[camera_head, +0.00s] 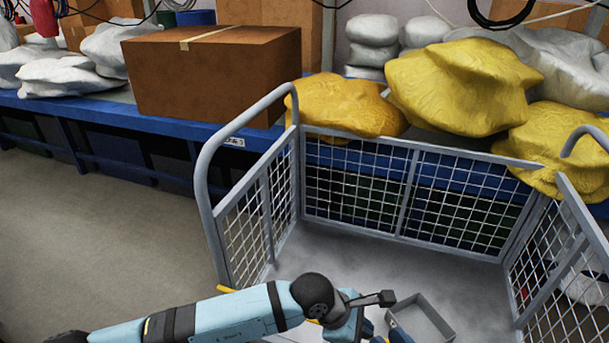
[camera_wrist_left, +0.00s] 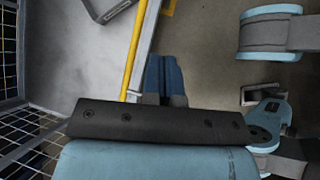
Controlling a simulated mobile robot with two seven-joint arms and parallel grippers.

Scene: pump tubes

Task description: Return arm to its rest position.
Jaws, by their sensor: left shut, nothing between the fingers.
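My left arm (camera_head: 220,315) reaches in from the left at the bottom of the head view, across the near side of the mesh cart. My left gripper (camera_head: 398,336) is at the bottom edge, low beside a small grey tray (camera_head: 436,318), and is partly cut off. My right gripper is not in view.
The mesh cart (camera_head: 405,190) has a grey deck and tall side rails. Behind it a blue bench (camera_head: 190,128) carries a cardboard box (camera_head: 215,75), white sacks (camera_head: 70,80) and yellow sacks (camera_head: 460,85). The floor (camera_head: 90,225) left of the cart is clear.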

